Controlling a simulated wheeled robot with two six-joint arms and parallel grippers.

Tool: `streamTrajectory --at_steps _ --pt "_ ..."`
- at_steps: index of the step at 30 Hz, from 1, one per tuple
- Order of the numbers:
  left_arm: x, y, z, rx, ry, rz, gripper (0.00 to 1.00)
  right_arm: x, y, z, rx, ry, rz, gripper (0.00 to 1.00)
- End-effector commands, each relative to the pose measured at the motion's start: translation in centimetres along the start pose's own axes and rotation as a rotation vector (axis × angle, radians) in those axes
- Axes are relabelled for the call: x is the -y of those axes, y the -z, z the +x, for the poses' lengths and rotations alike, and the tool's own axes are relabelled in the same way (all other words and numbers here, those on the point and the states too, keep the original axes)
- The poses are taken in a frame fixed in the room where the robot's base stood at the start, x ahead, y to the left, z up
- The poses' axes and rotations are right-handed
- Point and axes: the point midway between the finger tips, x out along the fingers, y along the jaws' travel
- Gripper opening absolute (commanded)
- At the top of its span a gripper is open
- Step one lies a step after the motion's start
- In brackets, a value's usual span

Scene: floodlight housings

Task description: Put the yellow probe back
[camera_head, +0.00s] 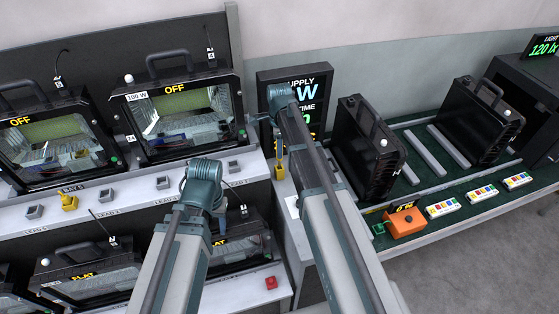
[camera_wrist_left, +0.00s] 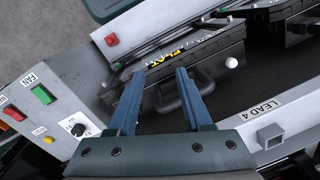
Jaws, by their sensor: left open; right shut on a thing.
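A slim yellow probe (camera_head: 279,168) shows upright in the head view, just below my right gripper (camera_head: 279,112) and in front of the black supply display. The gripper is shut, and its fingers are largely hidden behind my wrist and arm. The exact contact with the probe is hard to see. My left gripper (camera_wrist_left: 160,74) is open and empty in the left wrist view. Its fingers are above a black housing labelled FLAT (camera_wrist_left: 165,62), with the housing's handle (camera_wrist_left: 185,100) seen between and beyond them.
The supply display (camera_head: 305,95) stands behind my right gripper. Black housings (camera_head: 365,145) stand on the green bench at right, near an orange box (camera_head: 405,222).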

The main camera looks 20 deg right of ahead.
Motion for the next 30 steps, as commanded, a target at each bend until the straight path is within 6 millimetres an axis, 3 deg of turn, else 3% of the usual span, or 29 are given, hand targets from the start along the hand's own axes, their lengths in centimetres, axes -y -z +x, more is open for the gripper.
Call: streamTrajectory --at_steps 12,25,26,30 --pt "-0.4 0.2 3.8 0.000 0.000 -0.002 0.50 0.0 0.0 3.8 0.000 0.000 0.000 0.00" --pt "-0.4 0.2 4.0 0.000 0.000 -0.002 0.50 0.0 0.0 4.1 0.000 0.000 0.000 0.00" --pt "-0.4 0.2 3.9 0.000 0.000 -0.002 0.50 0.0 0.0 4.0 0.000 0.000 0.000 0.32" --pt "-0.4 0.2 3.9 0.000 0.000 -0.002 0.50 0.0 0.0 3.9 0.000 0.000 0.000 0.57"
